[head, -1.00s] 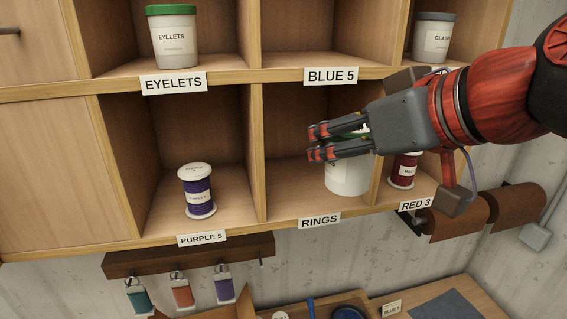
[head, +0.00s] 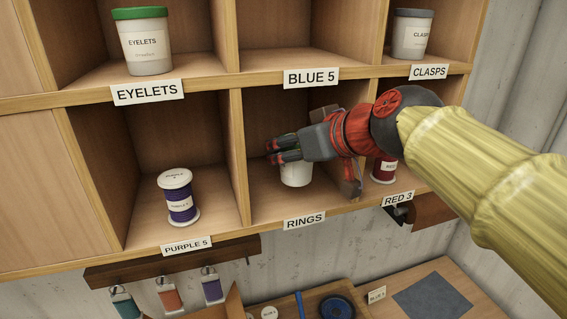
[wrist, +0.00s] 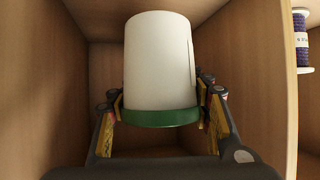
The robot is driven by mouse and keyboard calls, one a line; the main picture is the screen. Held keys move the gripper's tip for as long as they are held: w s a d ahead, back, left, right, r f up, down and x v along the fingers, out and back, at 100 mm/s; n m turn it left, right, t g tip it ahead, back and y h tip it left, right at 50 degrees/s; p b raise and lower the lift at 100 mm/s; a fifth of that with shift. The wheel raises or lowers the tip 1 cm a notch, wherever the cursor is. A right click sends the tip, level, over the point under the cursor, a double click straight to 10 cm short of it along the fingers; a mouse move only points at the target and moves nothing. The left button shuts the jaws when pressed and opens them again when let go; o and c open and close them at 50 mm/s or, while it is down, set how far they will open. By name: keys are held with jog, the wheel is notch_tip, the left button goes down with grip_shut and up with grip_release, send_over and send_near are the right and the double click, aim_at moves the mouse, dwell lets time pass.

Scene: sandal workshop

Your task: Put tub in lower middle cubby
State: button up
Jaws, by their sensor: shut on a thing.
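The tub is white with a green lid. In the head view the tub (head: 297,174) is inside the lower middle cubby (head: 275,207), labelled RINGS, upright under my gripper (head: 272,153). My gripper hides its upper part. In the wrist view the tub (wrist: 160,60) fills the middle, its lid rim nearest the camera. My gripper (wrist: 161,105) is shut on it, one finger on each side near the lid. I cannot tell whether the tub's base touches the cubby floor.
A purple spool (head: 180,198) stands in the cubby to the left and a red spool (head: 383,170) in the one to the right. Upright dividers close in both sides of the middle cubby. The EYELETS tub (head: 144,42) and the CLASPS tub (head: 412,35) stand above.

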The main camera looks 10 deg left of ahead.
jog(key=f, duration=0.1)
jog(key=w+f, duration=0.1)
jog(key=f, duration=0.2)
jog(key=shift+w+a, duration=0.35)
jog(key=shift+w, duration=0.05)
jog(key=shift+f+p, duration=0.3)
jog(key=shift+f, duration=0.05)
jog(key=shift+s+f, duration=0.15)
jog(key=shift+f, duration=0.2)
jog(key=o, duration=1.6)
jog(key=shift+c, duration=0.2)
jog(key=shift+r, duration=0.1)
